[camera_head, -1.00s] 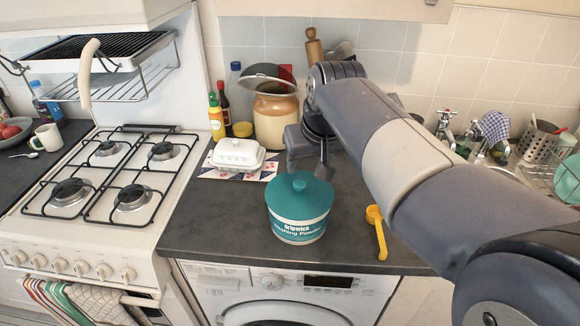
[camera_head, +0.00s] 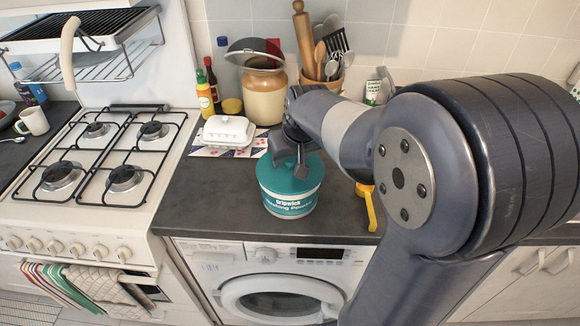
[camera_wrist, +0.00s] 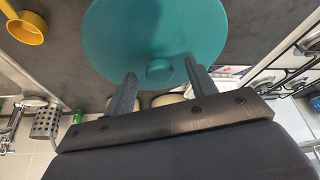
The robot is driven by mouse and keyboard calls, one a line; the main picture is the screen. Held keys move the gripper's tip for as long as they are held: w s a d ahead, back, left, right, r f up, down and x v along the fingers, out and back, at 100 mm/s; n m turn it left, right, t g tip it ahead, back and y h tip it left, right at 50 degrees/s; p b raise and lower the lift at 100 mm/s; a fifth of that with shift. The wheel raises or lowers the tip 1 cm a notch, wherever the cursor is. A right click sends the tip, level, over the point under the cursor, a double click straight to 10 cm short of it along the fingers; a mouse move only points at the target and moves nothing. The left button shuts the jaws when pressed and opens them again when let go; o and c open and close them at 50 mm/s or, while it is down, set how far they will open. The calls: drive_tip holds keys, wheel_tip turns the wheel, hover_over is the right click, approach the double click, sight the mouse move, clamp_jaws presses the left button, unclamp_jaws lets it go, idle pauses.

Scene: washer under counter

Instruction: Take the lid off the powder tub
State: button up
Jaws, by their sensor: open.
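The powder tub (camera_head: 290,206) is white and teal with "Washing Powder" lettering. It stands upright on the dark counter near the front edge, above the washing machine. Its round teal lid (camera_head: 308,176) is on it, partly hidden by my gripper in the head view. The wrist view shows the lid (camera_wrist: 125,45) from above with its small round knob (camera_wrist: 159,70). My gripper (camera_wrist: 160,82) is open, with its two fingers over the lid and one on either side of the knob in that view. I cannot tell how far the fingertips are above the lid.
A yellow scoop (camera_head: 368,205) lies right of the tub. A white butter dish (camera_head: 228,131) stands behind left, a brown-and-cream crock (camera_head: 264,97) behind. The gas hob (camera_head: 100,165) is left. Bare counter (camera_head: 205,190) lies left of the tub.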

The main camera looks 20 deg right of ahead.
drive_tip(key=c, duration=1.1)
drive_tip(key=shift+o, duration=0.2)
drive_tip(key=shift+r, duration=0.1)
